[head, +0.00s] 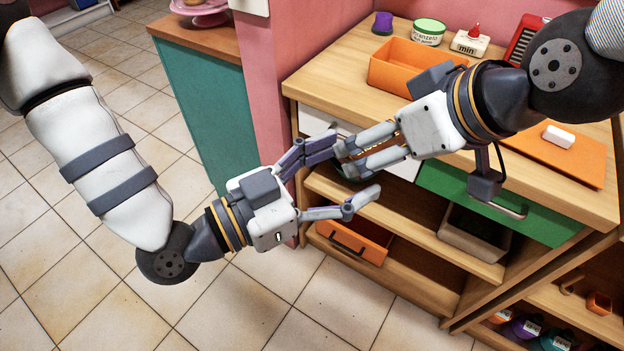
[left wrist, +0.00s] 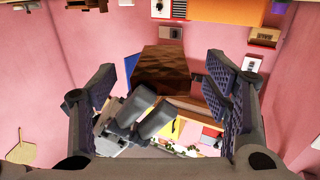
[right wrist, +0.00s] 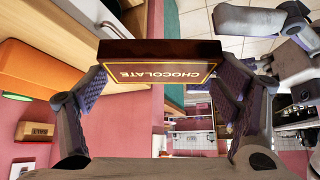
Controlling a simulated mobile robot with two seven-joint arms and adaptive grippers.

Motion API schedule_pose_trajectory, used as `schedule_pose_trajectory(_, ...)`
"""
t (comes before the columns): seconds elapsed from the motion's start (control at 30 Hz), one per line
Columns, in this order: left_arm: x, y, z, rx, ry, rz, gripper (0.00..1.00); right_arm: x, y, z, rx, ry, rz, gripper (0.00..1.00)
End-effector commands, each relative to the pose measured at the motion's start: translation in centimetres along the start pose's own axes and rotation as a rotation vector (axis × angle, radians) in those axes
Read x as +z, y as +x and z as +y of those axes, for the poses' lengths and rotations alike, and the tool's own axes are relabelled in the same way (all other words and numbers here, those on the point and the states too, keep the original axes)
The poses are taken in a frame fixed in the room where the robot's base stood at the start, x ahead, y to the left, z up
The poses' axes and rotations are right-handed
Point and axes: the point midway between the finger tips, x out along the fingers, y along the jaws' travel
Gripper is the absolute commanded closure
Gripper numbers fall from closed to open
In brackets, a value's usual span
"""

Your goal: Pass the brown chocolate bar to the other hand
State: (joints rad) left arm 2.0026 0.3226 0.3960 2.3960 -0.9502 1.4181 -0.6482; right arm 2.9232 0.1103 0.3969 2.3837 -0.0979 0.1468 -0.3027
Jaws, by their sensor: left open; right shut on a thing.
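The brown chocolate bar (right wrist: 160,68) is held in my right gripper (head: 347,158), its CHOCOLATE label showing between the fingers in the right wrist view. In the head view the fingers hide most of it. My left gripper (head: 346,172) is open, its fingers spread to either side of the right gripper's tips. In the left wrist view the bar (left wrist: 160,70) shows end-on between the left fingers, apart from the pads as far as I can see. The right gripper's grey fingers show below the bar there.
The wooden shelf unit (head: 297,87) stands under and behind the right arm. On its top are an orange bin (head: 390,72), an orange tray (head: 570,160), a green-lidded tub (head: 428,32) and a timer (head: 470,40). Open tiled floor (head: 310,310) lies in front.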

Motion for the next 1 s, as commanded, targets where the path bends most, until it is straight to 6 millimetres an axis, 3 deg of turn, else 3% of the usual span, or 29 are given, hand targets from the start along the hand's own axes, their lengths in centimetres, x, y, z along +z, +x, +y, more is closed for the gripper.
schedule_pose_trajectory(0.1,0.0,2.9,0.1,0.002,0.002,0.001,0.3,0.0,0.0,0.0,0.0,0.0,0.001,0.48)
schedule_pose_trajectory(0.3,0.1,6.2,0.0,0.001,0.001,-0.003,0.3,0.0,0.0,0.0,0.0,0.0,0.001,0.48)
schedule_pose_trajectory(0.67,0.1,7.2,0.0,0.0,-0.002,-0.004,0.3,0.0,0.0,0.0,0.001,0.0,0.001,0.48)
schedule_pose_trajectory(0.9,0.1,7.1,0.1,0.001,-0.002,-0.004,0.82,-0.1,0.0,0.0,0.0,-0.002,0.001,0.48)
schedule_pose_trajectory(1.0,0.1,7.1,0.1,0.003,-0.001,-0.004,0.84,-0.1,0.0,0.0,0.0,-0.003,0.002,0.47)
